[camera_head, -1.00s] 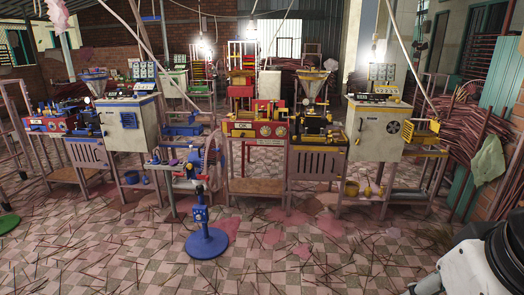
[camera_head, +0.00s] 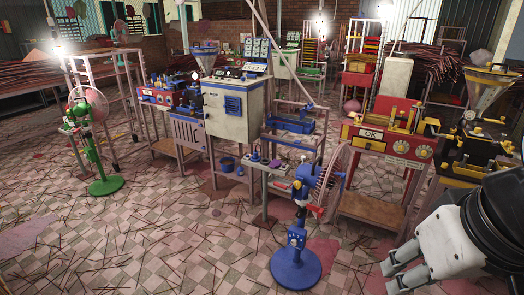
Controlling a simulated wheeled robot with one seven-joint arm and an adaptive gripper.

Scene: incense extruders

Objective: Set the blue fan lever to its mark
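The blue fan stands on the tiled floor right of centre, on a round blue base (camera_head: 296,268). A small blue control box (camera_head: 297,238) sits low on its post. The fan head with its wire cage (camera_head: 333,180) is seen from the side, and a small red part (camera_head: 317,210) shows below it. I cannot make out the lever or its mark at this size. My gripper (camera_head: 391,278) is at the lower right, right of the fan base and apart from it. Its pale fingers point left; I cannot tell how far they are apart.
A green fan (camera_head: 92,150) stands at the left. A blue-trimmed cabinet (camera_head: 232,110) and a low shelf (camera_head: 270,170) stand behind the blue fan. A red-and-yellow machine table (camera_head: 390,140) is at the right. The floor in front is open, strewn with thin sticks.

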